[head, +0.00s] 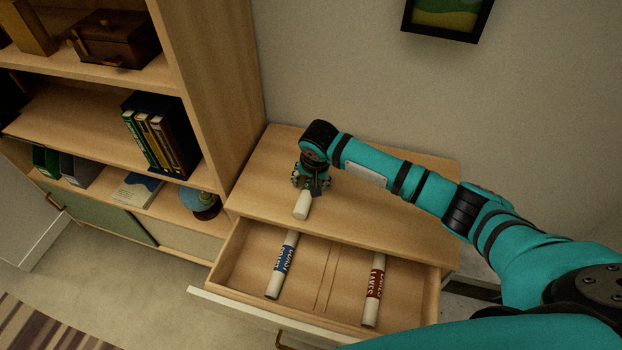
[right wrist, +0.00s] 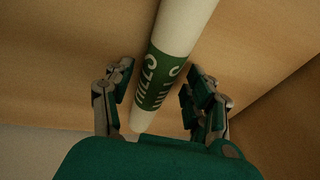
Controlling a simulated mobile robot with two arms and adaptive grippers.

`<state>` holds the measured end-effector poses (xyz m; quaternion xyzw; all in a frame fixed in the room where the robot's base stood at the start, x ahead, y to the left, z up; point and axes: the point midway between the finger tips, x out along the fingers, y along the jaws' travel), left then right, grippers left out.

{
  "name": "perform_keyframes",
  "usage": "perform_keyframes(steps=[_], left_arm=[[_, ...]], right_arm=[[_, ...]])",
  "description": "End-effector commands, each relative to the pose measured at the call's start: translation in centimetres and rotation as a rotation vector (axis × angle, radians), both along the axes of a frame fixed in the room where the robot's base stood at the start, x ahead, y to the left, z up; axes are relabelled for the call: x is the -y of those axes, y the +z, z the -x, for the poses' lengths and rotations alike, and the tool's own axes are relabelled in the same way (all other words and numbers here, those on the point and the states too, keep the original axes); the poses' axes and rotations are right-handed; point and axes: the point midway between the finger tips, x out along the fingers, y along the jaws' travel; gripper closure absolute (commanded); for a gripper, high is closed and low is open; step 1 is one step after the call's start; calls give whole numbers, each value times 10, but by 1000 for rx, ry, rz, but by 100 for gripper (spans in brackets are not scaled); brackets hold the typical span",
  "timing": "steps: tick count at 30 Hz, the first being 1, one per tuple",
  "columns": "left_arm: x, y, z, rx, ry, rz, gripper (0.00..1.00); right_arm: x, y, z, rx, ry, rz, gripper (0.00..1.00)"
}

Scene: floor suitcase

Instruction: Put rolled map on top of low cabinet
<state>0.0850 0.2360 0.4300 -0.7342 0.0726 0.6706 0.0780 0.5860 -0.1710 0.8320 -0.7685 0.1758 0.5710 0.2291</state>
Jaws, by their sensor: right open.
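The rolled map (head: 302,205) is a cream tube lying on top of the low cabinet (head: 400,215), near its front edge. In the right wrist view the rolled map (right wrist: 186,35) shows a green band with white lettering. My right gripper (head: 311,183) is over the far part of the map. In the right wrist view its fingers (right wrist: 160,98) are spread, one on each side of the map, with gaps between them and the tube. The gripper hides part of the map in the head view. My left gripper is not in view.
The cabinet's drawer (head: 232,294) is pulled open. In it lie a blue-banded roll (head: 282,266) and a red-banded roll (head: 373,290). A tall bookshelf (head: 215,90) stands close on the left. A framed picture (head: 446,17) hangs on the wall. The cabinet top is otherwise clear.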

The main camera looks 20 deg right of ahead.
Motion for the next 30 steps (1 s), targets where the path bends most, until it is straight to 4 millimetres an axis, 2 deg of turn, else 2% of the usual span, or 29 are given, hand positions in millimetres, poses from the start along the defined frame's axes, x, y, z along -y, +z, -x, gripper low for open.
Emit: perform_keyframes(steps=[5, 8, 21, 25, 30], left_arm=[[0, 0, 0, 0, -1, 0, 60], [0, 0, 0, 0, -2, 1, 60], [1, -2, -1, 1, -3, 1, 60], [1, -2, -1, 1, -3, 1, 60], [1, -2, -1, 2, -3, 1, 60]], right_arm=[[0, 4, 0, 1, 0, 0, 44], [-1, 16, 3, 2, 1, -2, 44], [-1, 100, 28, 2, 1, -2, 44], [-1, 113, 32, 1, 0, -1, 44], [-1, 118, 34, 0, -1, 0, 44]])
